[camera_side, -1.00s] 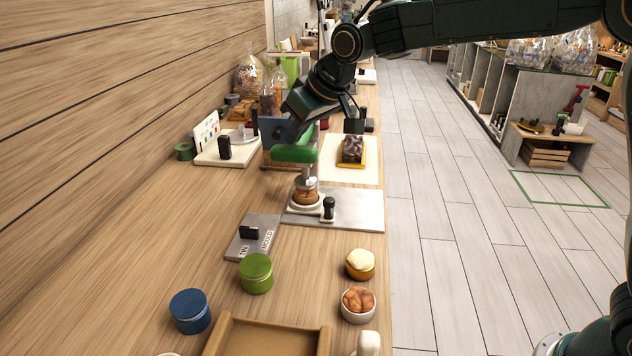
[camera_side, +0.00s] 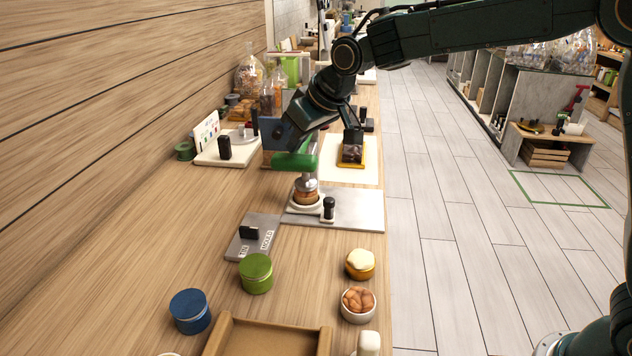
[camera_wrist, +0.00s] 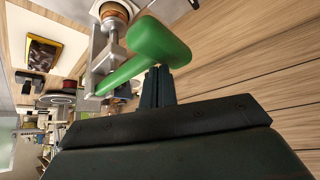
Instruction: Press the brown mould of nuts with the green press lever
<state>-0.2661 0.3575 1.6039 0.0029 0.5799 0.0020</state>
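The green press lever (camera_side: 295,160) is a thick green bar above the metal press plunger (camera_side: 309,183). In the wrist view the green lever (camera_wrist: 158,42) lies across the view, joined to a grey metal frame. The brown mould of nuts (camera_side: 306,197) sits on a pale round base below the plunger, which is down at its top. My gripper (camera_side: 290,148) is right over the lever. In the wrist view my gripper's fingertips (camera_wrist: 157,72) are close together and appear to touch the lever; nothing is seen between them.
The press stands on a grey metal plate (camera_side: 358,211) with a black knob (camera_side: 328,208). A dark block on a yellow tray (camera_side: 351,156) stands behind it. A green tin (camera_side: 256,273), a blue tin (camera_side: 190,311) and a bowl of nuts (camera_side: 358,303) stand in front.

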